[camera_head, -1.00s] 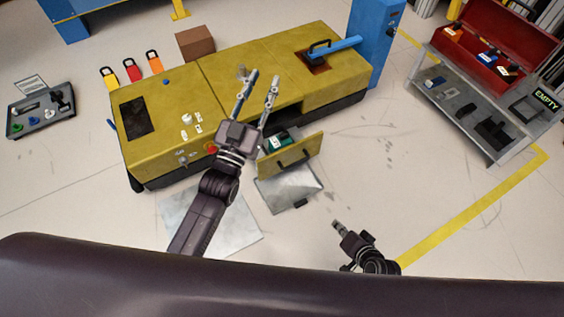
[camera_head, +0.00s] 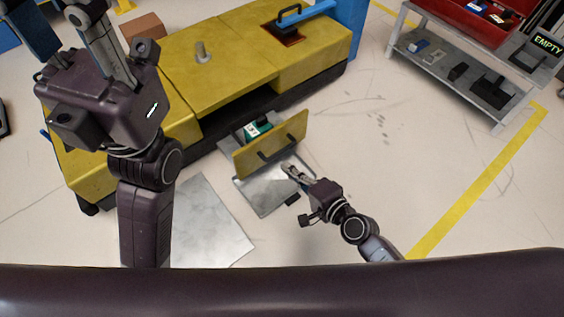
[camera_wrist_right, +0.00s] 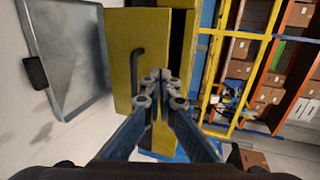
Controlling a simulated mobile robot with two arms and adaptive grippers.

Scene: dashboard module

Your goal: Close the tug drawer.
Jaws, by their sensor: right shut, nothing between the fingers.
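The tug (camera_head: 222,62) is a long yellow body with a dark opening in its near side. Its drawer (camera_head: 272,146) is pulled out of that opening, with a yellow front, a dark bar handle and a green item inside. My right gripper (camera_head: 287,168) is shut and empty, its tips close to the drawer front near the handle's right end. In the right wrist view the closed fingertips (camera_wrist_right: 160,78) overlap the yellow front beside the handle (camera_wrist_right: 137,70); contact cannot be told. My left gripper is raised large at the left, its fingertips cut off by the top edge.
A metal tray (camera_head: 270,190) lies on the floor below the drawer, and a flat grey sheet (camera_head: 208,225) lies to its left. A grey shelf cart (camera_head: 470,80) with a red toolbox stands at the right. Floor between the cart and tug is clear.

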